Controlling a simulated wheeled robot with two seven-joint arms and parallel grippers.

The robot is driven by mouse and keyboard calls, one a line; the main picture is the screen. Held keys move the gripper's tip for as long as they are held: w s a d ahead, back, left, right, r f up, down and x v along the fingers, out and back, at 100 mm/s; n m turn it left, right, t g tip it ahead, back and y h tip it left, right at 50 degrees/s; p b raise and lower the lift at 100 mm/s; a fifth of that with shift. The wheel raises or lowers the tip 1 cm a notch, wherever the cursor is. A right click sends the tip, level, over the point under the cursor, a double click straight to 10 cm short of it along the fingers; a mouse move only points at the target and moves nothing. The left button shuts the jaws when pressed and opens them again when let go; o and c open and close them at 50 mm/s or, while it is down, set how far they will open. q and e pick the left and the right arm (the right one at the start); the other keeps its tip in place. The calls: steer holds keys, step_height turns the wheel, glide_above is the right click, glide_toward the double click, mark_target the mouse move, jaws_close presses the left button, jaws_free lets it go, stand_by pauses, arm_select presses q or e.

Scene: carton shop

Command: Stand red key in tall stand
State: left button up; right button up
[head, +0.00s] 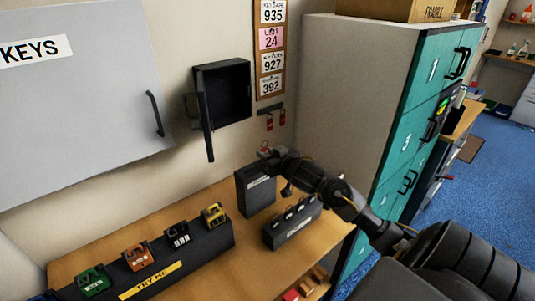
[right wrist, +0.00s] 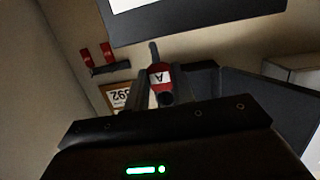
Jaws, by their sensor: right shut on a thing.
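The red key (right wrist: 160,76), marked with a white letter A, is between the fingers of my right gripper (right wrist: 157,95) in the right wrist view. In the head view my right gripper (head: 268,153) is at the back of the table, close above the tall stand, with a bit of red showing at its tip. The tall stand (head: 257,196) is a dark upright box with a white label on its front. My arm partly covers its top, so I cannot tell whether the key touches it. My left gripper is out of view.
A low dark stand (head: 287,232) with several slots is right of the tall stand. A long holder (head: 165,262) with coloured padlocks fills the table's left. An open black wall box (head: 222,95) and hanging red tags (head: 269,124) are behind. A teal cabinet (head: 415,110) stands right.

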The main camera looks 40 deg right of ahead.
steer(key=shift+f, duration=1.3)
stand_by(1.3)
steer(key=o, duration=0.8)
steer(key=shift+o, duration=0.2)
steer(key=shift+s, duration=0.1)
steer(key=d+p+v, duration=0.1)
steer(key=p+v, duration=0.3)
steer(key=v, duration=0.3)
steer(key=shift+s+a, duration=0.4)
steer(key=shift+s, duration=0.05)
